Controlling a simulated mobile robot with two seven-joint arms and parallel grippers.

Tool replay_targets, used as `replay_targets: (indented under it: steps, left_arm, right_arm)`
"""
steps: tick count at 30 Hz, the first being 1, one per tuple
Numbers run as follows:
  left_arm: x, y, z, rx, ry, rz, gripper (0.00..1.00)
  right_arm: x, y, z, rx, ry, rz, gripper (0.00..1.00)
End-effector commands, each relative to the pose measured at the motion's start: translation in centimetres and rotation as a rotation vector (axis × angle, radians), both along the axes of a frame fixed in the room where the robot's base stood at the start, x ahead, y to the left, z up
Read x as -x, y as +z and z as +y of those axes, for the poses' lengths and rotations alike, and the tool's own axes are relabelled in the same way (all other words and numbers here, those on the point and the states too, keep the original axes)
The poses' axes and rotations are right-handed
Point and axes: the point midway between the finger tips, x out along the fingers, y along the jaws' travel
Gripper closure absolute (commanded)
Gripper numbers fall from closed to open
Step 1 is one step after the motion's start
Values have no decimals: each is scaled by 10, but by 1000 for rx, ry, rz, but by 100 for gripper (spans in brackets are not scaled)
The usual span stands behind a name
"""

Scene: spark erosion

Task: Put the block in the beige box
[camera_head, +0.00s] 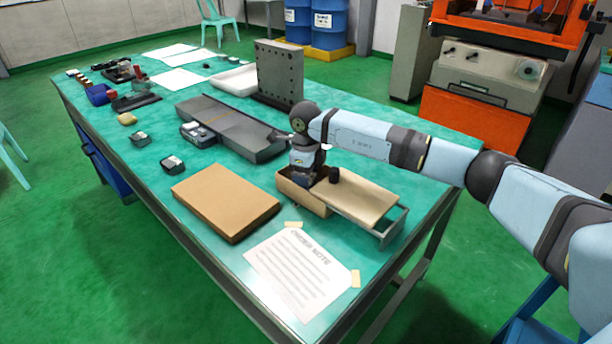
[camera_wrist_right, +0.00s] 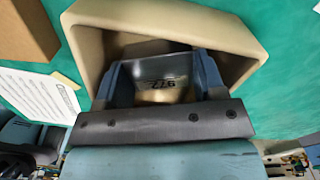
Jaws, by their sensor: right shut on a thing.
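The beige box (camera_head: 309,203) is open-topped and stands on the green table, right of centre in the head view. In the right wrist view its beige walls (camera_wrist_right: 88,36) surround the fingertips at the top and sides. My right gripper (camera_head: 303,178) points down into the opening of the box. In the right wrist view the right gripper (camera_wrist_right: 162,82) is shut on the block (camera_wrist_right: 160,70), a grey metallic piece with dark marks on its face. The block is hidden in the head view. I cannot tell whether it touches the box floor. My left gripper is out of view.
A brown slab (camera_head: 226,200) and a paper note (camera_head: 300,276) lie in front. A grey plate (camera_head: 280,74) stands upright behind. The table's front-right edge is close.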

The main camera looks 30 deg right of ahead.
Motion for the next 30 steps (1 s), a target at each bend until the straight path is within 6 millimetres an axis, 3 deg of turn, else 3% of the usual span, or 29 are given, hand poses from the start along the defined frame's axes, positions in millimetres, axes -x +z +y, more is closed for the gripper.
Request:
replay_targets:
  steps: [5, 6, 7, 15, 19, 30]
  left_arm:
    - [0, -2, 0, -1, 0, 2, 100]
    - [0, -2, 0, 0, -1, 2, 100]
    - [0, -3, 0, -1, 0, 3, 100]
    - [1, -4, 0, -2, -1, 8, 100]
    - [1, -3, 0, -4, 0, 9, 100]
    - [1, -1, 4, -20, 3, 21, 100]
  right_arm:
    - [0, -2, 0, -1, 0, -1, 85]
    - [0, -2, 0, 0, 0, 0, 30]
    - [0, -2, 0, 0, 0, 0, 26]
    - [0, -1, 0, 0, 0, 0, 26]
    - [0, 10, 0, -1, 0, -2, 26]
    - [-1, 86, 0, 0, 1, -3, 26]
